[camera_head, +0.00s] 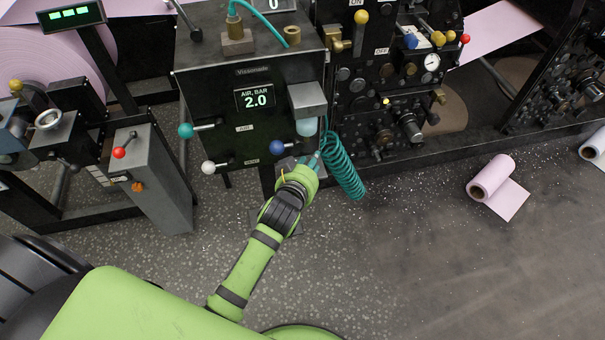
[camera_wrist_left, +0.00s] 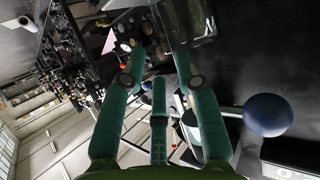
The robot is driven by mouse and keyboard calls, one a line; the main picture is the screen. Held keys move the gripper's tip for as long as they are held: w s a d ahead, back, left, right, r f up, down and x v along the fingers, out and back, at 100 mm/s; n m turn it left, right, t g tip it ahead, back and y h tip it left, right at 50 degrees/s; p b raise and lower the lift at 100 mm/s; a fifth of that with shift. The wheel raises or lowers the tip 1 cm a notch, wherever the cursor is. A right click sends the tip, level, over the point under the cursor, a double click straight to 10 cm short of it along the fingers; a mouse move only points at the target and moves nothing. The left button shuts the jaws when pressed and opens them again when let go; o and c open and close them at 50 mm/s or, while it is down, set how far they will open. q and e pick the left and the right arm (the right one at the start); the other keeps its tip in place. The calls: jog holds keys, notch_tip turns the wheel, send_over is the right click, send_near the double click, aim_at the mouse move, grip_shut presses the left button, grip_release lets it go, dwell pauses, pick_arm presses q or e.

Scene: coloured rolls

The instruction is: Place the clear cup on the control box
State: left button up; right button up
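The control box (camera_head: 218,130) is black, with a lit display reading AIR, BAR 2.0, at upper middle in the head view. A pale, clear cup (camera_head: 306,127) shows below a grey block on the box's right front. A clear, glass-like shape, apparently the cup (camera_wrist_left: 190,18), is at the top of the left wrist view, beside the right-hand finger. My left gripper (camera_head: 316,160) is just below the cup in the head view. In the wrist view its teal fingers (camera_wrist_left: 150,30) are apart, with nothing visibly held between them. My right gripper is out of view.
A blue knob (camera_head: 277,147) is close left of my gripper and also shows in the wrist view (camera_wrist_left: 268,115). A coiled teal hose (camera_head: 343,165) hangs close on the right. A pink roll (camera_head: 491,178) lies on the floor. The box top has a fitting (camera_head: 237,40).

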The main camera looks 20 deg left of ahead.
pick_arm(q)
jog(key=v, duration=1)
jog(key=s+d+f+m+g+h, duration=0.1)
jog(key=s+f+m+g, duration=0.35)
jog(key=f, duration=1.05)
jog(key=s+d+f+n+g, duration=0.15)
jog(key=s+f, duration=0.55)
jog(key=f, duration=0.8)
jog(key=s+a+f+g, duration=0.2)
jog(key=s+a+f, duration=0.1)
jog(key=s, duration=0.5)
jog(key=s+a+f+g, duration=0.2)
jog(key=s+a+f, duration=0.1)
jog(key=s+f, duration=0.3)
jog(key=s+a+f+m+g, duration=0.1)
jog(key=s+f, duration=0.4)
jog(key=s, duration=0.5)
jog(key=shift+a+f+g+y, duration=0.3)
jog(key=shift+a+g, duration=0.3)
jog(key=shift+a, duration=0.45)
